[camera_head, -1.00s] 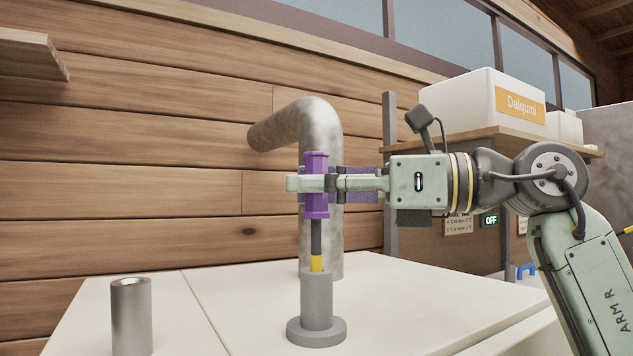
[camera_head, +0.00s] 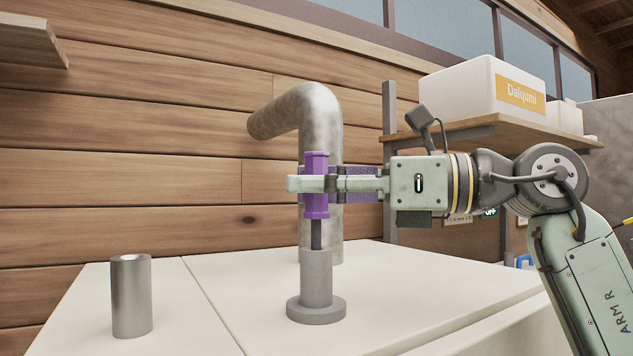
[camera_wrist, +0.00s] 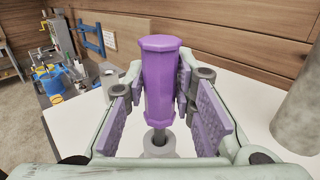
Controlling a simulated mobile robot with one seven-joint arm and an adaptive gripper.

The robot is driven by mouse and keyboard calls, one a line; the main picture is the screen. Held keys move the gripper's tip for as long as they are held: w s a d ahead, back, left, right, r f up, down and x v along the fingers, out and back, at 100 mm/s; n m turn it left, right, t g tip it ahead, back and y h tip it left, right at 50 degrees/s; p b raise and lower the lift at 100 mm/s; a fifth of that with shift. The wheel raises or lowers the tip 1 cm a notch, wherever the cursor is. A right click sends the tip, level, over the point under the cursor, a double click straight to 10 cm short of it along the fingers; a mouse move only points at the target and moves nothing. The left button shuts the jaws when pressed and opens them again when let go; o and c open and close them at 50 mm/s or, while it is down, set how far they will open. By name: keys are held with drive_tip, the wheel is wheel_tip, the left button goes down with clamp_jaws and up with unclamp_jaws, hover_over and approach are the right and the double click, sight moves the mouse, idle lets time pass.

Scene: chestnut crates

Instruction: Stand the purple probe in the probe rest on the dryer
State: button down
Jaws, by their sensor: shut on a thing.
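The purple probe (camera_head: 316,207) stands upright in my gripper (camera_head: 316,184), which is shut on its purple handle. The probe also fills the middle of the wrist view (camera_wrist: 160,80), between the gripper pads (camera_wrist: 163,100). Its dark shaft goes down into the top of the grey probe rest (camera_head: 316,280), a tube on a round base on the white dryer top (camera_head: 230,275). The yellow tip is hidden inside the rest. The handle is still above the rest's rim, with a short length of shaft showing. The rest's top also shows in the wrist view (camera_wrist: 158,147).
A bent metal pipe (camera_head: 321,120) rises close behind the probe. A metal cylinder (camera_head: 131,297) stands on the white top at the left. A shelf (camera_head: 480,131) with a white Dalqumi box (camera_head: 465,92) is at the right. The front of the top is clear.

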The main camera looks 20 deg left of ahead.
sight(329, 214)
drive_tip(key=shift+f+b, duration=1.15)
drive_tip(key=shift+f, duration=0.6)
drive_tip(key=c, duration=1.3)
unclamp_jaws()
drive_tip(key=d, duration=0.4)
drive_tip(key=w+d, duration=0.1)
drive_tip(key=d, duration=0.7)
drive_tip(key=shift+w, duration=0.2)
